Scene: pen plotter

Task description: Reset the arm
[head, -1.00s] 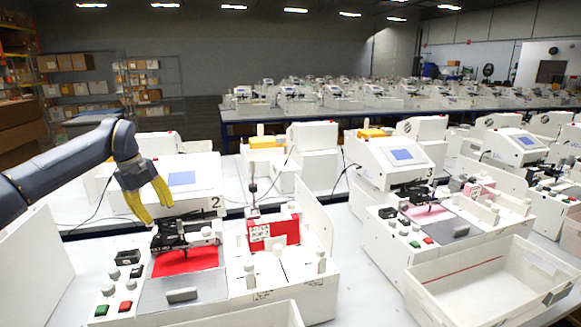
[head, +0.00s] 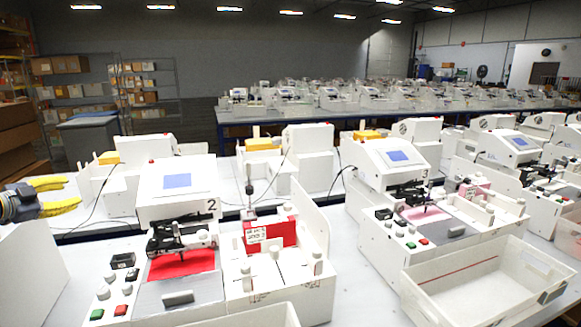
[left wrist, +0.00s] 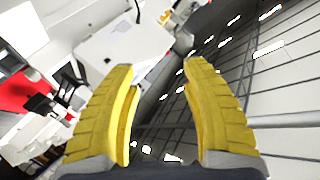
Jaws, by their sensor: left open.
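My left gripper (head: 62,196) has yellow fingers and is at the far left edge of the head view. It is open and empty, left of the white plotter marked 2 (head: 178,203) and apart from it. In the left wrist view its two fingers (left wrist: 158,80) stand apart with nothing between them. That view is tilted and shows a white machine (left wrist: 125,45) beyond the fingers. The plotter's black pen carriage (head: 180,238) sits over a red sheet (head: 182,264). My right gripper is not in view.
A red-and-white box (head: 270,233) stands on the white fixture right of the plotter. An empty white bin (head: 480,272) is at the lower right, in front of plotter 3 (head: 388,166). A white panel (head: 30,265) stands at the lower left. More machines fill the tables behind.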

